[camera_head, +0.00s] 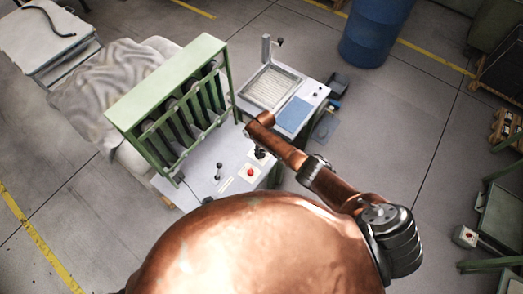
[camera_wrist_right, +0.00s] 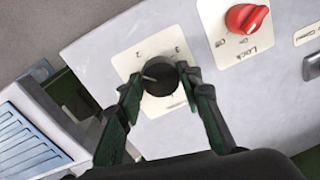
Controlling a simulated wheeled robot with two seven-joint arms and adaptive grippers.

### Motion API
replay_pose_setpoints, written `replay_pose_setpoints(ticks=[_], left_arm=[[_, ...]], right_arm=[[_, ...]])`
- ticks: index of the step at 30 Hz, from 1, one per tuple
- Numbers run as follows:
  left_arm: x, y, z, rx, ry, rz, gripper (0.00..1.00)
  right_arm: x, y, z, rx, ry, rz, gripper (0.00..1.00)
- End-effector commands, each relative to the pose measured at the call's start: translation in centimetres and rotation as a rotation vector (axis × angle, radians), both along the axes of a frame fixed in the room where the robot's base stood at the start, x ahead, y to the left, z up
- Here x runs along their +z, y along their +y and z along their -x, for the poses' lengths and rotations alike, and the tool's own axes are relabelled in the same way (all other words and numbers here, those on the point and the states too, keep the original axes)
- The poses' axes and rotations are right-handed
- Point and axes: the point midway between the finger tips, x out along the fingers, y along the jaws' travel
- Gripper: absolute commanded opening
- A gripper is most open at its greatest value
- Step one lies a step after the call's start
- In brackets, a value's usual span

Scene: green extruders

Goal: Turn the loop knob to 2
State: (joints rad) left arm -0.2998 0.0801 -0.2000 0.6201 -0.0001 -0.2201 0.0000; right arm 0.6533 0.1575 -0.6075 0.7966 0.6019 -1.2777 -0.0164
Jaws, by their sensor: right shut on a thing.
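A round black knob (camera_wrist_right: 160,82) with a white pointer mark sits on a pale numbered plate (camera_wrist_right: 128,62) in the right wrist view. The pointer is toward the left of the picture. Small numbers show above the knob, but the plate's name is hidden. My right gripper (camera_wrist_right: 163,88) has its two dark green fingers on either side of the knob and is shut on it. In the head view this gripper (camera_head: 260,152) is small and dark at the panel's edge, below my copper arm. My left gripper is not in view.
A red lock knob (camera_wrist_right: 246,17) is close by on the grey panel (camera_wrist_right: 255,90); it also shows in the head view (camera_head: 250,172). A black lever (camera_head: 218,171) stands on the panel. A green frame (camera_head: 170,95) rises behind. A blue-topped unit (camera_head: 294,114) is beside it.

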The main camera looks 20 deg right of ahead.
Motion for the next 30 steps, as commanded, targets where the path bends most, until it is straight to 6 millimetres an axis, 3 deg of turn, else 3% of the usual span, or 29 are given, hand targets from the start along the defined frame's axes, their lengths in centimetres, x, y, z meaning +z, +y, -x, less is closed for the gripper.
replay_pose_setpoints(ticks=[15,30], left_arm=[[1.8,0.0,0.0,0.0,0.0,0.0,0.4],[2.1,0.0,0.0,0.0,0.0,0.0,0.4]], right_arm=[[0.1,0.1,0.0,-0.362,-0.001,-0.002,0.09],[0.1,0.1,0.0,-0.441,-0.002,-0.002,0.09]])
